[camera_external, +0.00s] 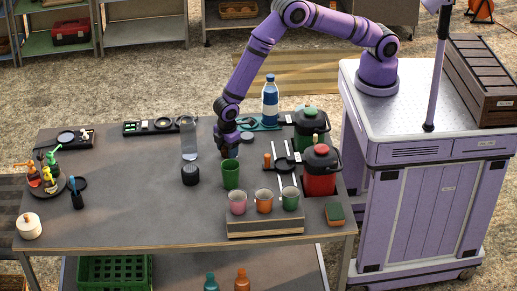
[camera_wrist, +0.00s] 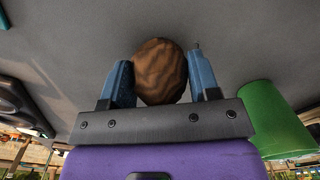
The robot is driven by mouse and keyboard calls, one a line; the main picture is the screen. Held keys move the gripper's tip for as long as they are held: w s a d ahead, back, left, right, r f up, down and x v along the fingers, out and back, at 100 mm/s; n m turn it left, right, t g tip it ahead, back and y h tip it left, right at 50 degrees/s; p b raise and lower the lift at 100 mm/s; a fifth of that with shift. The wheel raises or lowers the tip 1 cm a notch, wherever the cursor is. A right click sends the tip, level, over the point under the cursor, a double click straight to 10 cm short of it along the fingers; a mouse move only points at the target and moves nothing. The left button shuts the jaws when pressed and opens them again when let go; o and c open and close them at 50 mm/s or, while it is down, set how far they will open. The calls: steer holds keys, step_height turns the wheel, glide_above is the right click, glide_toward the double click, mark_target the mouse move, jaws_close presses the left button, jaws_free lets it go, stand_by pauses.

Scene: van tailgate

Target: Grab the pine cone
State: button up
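The pine cone (camera_wrist: 160,72) is a brown, ridged, rounded thing in the wrist view. It lies between the two blue fingers of my gripper (camera_wrist: 162,80), with one finger on each side. The fingers are at or very near its sides, and I cannot tell whether they press on it. In the external view my gripper (camera_external: 229,152) points down at the table top, behind the green cup. The pine cone cannot be made out there.
A green cup (camera_external: 231,175) stands close to my gripper, also in the wrist view (camera_wrist: 270,120). A clear glass (camera_external: 189,140) and black jar (camera_external: 190,175) stand left. A blue bottle (camera_external: 270,103) and red canister (camera_external: 320,172) stand right. The table's (camera_external: 130,190) left-middle is mostly clear.

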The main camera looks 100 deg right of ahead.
steer(key=shift+c, duration=1.3)
steer(key=shift+r, duration=0.1)
